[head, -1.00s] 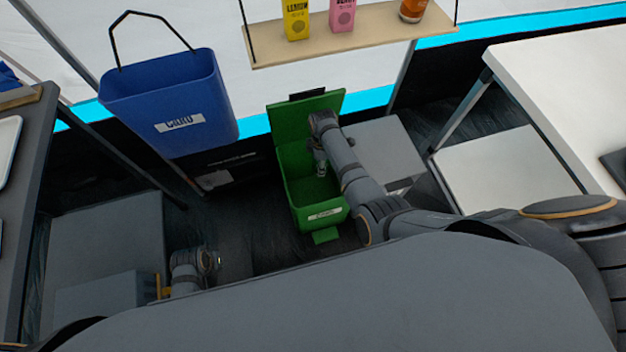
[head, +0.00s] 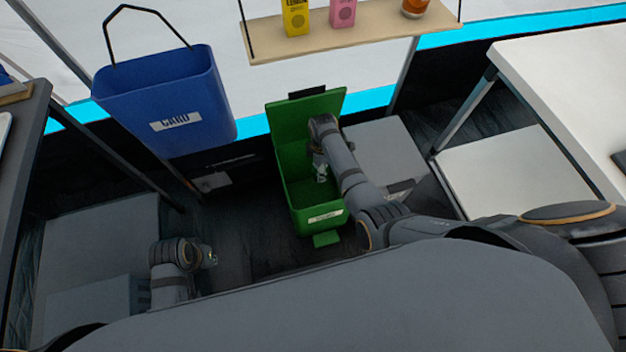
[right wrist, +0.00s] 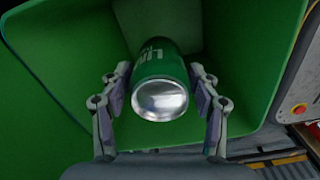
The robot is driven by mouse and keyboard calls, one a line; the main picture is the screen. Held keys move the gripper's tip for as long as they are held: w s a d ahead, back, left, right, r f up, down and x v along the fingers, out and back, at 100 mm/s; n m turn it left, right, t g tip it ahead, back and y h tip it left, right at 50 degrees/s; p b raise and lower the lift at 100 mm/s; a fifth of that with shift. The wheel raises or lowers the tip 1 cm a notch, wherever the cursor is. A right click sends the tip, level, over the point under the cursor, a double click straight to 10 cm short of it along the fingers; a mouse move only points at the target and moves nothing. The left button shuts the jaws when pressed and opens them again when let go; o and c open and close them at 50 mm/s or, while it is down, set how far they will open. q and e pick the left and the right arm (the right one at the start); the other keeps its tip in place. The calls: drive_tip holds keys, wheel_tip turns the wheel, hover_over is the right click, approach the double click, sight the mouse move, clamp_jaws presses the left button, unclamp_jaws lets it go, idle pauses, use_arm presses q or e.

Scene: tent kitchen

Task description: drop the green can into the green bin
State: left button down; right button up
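The green bin (head: 318,217) stands on the floor with its lid raised at the back. My right gripper (head: 321,175) reaches down inside its opening. In the right wrist view the green can (right wrist: 160,62) shows its silver end toward the camera, inside the bin's green walls (right wrist: 245,60). The right gripper's fingers (right wrist: 160,85) are spread, with a narrow gap on each side of the can. I cannot tell whether the can rests on the bin's floor. My left gripper (head: 208,256) is low at the left, small and partly hidden; its fingers are unclear.
A blue bin labelled CARU (head: 165,100) hangs left of the green bin. A wooden shelf (head: 370,37) with cartons is above and behind. A white table (head: 570,75) is at the right, a grey box (head: 385,150) beside the green bin.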

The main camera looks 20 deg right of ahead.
drive_tip(key=shift+o, duration=1.1)
drive_tip(key=shift+r, duration=0.1)
wheel_tip(320, 180, up, 12)
drive_tip(key=shift+f, duration=0.1)
